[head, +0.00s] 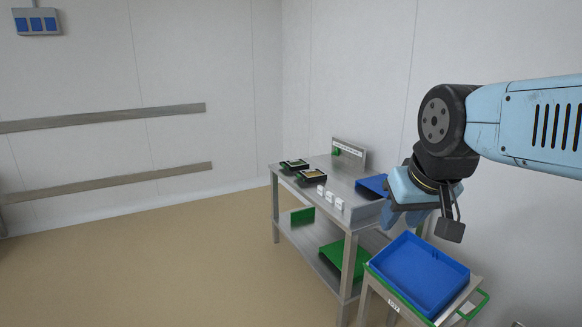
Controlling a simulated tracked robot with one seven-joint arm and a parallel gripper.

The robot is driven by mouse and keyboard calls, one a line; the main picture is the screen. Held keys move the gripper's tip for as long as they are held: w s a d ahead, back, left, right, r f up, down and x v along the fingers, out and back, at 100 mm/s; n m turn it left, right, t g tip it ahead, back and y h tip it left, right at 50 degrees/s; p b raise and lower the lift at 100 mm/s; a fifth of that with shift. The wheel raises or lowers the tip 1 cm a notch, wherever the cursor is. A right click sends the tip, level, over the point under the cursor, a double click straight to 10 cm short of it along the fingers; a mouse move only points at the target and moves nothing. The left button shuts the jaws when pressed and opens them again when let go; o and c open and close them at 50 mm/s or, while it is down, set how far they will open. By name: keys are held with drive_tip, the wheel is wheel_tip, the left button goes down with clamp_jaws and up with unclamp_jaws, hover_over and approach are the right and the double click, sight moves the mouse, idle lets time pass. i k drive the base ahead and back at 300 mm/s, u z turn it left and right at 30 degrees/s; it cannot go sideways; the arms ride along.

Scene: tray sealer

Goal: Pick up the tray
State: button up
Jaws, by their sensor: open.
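A large, shallow blue tray (419,274) lies on a lower stand at the front right and looks empty. I cannot tell which of these the task means. My gripper (406,218) is open and empty, pointing down. In the picture it is above the blue tray and right of the black trays, apart from them all. Its fingertips are small and hard to make out.
The metal table (342,178) holds small white blocks (330,197) and another blue item (373,185), partly behind my gripper. Green items (345,262) lie on its lower shelf. The stand has a green handle (478,306). Walls close in behind; the floor at left is clear.

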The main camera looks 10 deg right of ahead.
sight(299, 165)
drive_tip(key=z, duration=0.05)
drive_tip(key=k, duration=0.65)
drive_tip(key=u, duration=0.25)
drive_tip(key=i, duration=0.65)
drive_tip(key=u, duration=0.6)
drive_tip(key=i, duration=1.1)
drive_tip(key=u, duration=0.3)
drive_tip(key=i, duration=2.2)
drive_tip(key=z, duration=0.95)
drive_tip(key=i, duration=0.9)
drive_tip(key=z, duration=0.9)
drive_tip(key=i, duration=0.5)
drive_tip(key=z, duration=0.35)
